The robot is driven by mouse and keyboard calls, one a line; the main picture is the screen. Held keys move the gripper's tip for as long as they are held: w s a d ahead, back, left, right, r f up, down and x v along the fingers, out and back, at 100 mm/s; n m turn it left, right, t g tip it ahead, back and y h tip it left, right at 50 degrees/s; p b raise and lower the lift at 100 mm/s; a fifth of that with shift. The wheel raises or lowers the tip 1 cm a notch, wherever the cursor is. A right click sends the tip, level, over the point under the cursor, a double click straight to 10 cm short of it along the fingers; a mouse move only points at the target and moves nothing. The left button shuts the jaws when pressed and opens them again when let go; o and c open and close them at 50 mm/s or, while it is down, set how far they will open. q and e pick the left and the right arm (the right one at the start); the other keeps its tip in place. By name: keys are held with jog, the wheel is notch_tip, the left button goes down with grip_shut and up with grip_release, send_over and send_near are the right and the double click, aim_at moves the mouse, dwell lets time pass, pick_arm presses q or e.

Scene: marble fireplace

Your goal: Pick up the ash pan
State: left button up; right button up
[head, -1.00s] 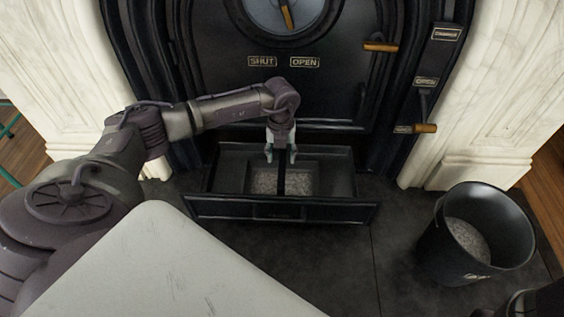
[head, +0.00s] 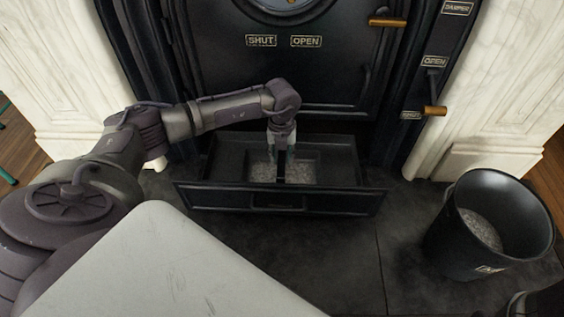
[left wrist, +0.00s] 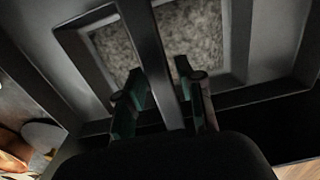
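The ash pan (head: 312,171), a dark rectangular tray of grey ash with a bar handle across its middle, sits inside the black drawer (head: 225,197) below the stove door. It also shows in the left wrist view (left wrist: 240,55), with the bar (left wrist: 148,45) running between my fingers. My left gripper (head: 282,158) points down into the pan. Its fingers (left wrist: 160,80) are open, one on each side of the bar, with narrow gaps visible. The gripper hides part of the bar in the head view. My right gripper is not in view.
A black bucket (head: 443,232) with grey ash inside stands on the dark hearth (head: 340,260) at the right. The stove front (head: 330,75), with brass-tipped levers, rises behind the drawer. White marble (head: 490,120) flanks it. The hearth between drawer and bucket is clear.

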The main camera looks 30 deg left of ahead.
pick_arm(q)
grip_shut()
jog(key=shift+r, duration=0.15)
